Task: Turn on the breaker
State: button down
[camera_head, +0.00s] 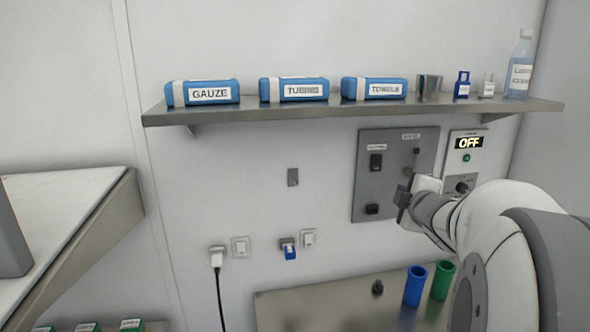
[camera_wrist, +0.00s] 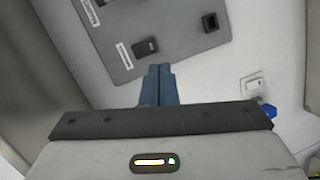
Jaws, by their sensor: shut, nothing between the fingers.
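A grey wall panel (camera_head: 395,150) carries a black rocker switch (camera_head: 375,161), a slim dark lever (camera_head: 416,158) and a lower black part (camera_head: 372,209). Its small labels are too blurred to read, so I cannot tell which control is the breaker. My gripper (camera_head: 403,202) is in front of the panel's lower right and hides part of it. In the wrist view, the shut, empty fingers (camera_wrist: 159,72) point toward the panel (camera_wrist: 185,25); a black switch (camera_wrist: 145,47) shows just beyond their tips. I cannot tell whether they touch anything.
A box with a display (camera_head: 469,143) reading OFF is right of the panel. A shelf (camera_head: 340,108) with boxes and bottles runs above. Below are wall outlets (camera_head: 240,246), a blue plug (camera_head: 289,250), and blue (camera_head: 415,286) and green (camera_head: 441,280) cylinders on a counter.

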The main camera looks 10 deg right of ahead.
aim_at(376, 170)
jog(key=shift+w+d+r+n+t+y, duration=0.1)
jog(key=shift+d+n+t+y, duration=0.2)
jog(key=shift+n+y, duration=0.4)
jog(key=shift+d+r+n+t+y, duration=0.15)
jog(key=shift+d+n+y, duration=0.2)
jog(key=shift+n, duration=0.7)
jog(key=shift+w+d+r+n+t+y, duration=0.1)
jog(key=shift+d+n+t+y, duration=0.2)
jog(key=shift+n+y, duration=0.4)
jog(key=w+p, duration=0.1)
jog(key=w, duration=0.3)
jog(key=w+f+p, duration=0.1)
jog(key=w, duration=0.4)
jog(key=w+p, duration=0.1)
jog(key=w, duration=0.3)
jog(key=shift+w+f, duration=0.2)
jog(key=shift+f, duration=0.15)
jog(key=shift+w, duration=0.25)
jog(key=shift+f, duration=0.1)
